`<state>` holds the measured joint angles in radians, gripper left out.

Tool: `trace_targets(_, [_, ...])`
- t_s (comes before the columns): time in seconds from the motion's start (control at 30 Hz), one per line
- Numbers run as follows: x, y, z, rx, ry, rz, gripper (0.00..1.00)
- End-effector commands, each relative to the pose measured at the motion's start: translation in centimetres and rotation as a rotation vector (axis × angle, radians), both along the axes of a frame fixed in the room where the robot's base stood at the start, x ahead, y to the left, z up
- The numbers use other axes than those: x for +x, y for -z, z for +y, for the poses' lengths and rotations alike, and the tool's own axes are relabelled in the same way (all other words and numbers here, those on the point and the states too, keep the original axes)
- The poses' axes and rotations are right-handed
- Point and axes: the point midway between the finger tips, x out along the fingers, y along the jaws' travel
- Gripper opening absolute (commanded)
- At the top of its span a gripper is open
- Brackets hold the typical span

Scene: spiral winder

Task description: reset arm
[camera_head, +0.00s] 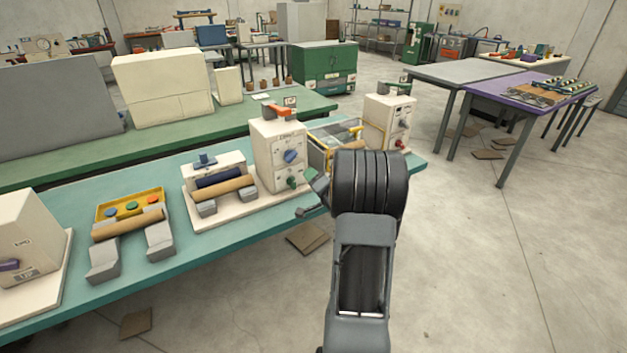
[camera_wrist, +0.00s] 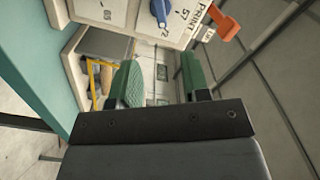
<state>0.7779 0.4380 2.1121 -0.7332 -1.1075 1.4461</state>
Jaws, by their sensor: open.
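My arm reaches forward from the bottom of the head view, and my gripper (camera_head: 311,197) hangs by the front edge of the teal bench (camera_head: 245,232), just right of a cream machine (camera_head: 270,150). In the wrist view my gripper (camera_wrist: 163,80) shows two green fingers spread apart with nothing between them. The machine's blue knob (camera_wrist: 159,11) and orange lever (camera_wrist: 226,28) lie beyond the fingertips there. In the head view the blue knob (camera_head: 290,157) and orange lever (camera_head: 279,112) are on its front and top. The fingers appear clear of the machine.
A cream winder base with a brown roll (camera_head: 232,187) stands left of the machine. Further left is a yellow tray (camera_head: 128,205) with coloured buttons. Another cream machine (camera_head: 390,122) stands at the bench's right end. Open floor (camera_head: 480,260) lies to the right.

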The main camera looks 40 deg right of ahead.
Motion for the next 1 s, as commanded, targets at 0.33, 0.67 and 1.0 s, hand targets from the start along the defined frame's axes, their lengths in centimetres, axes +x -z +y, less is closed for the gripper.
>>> trace_targets(0.33, [0.0,0.0,0.0,0.000,0.000,0.000,0.43])
trace_targets(0.67, [-0.2,1.5,-0.8,-0.117,0.038,0.106,0.43])
trace_targets(1.0, [-7.8,8.8,-0.1,-0.436,0.107,0.955,0.43])
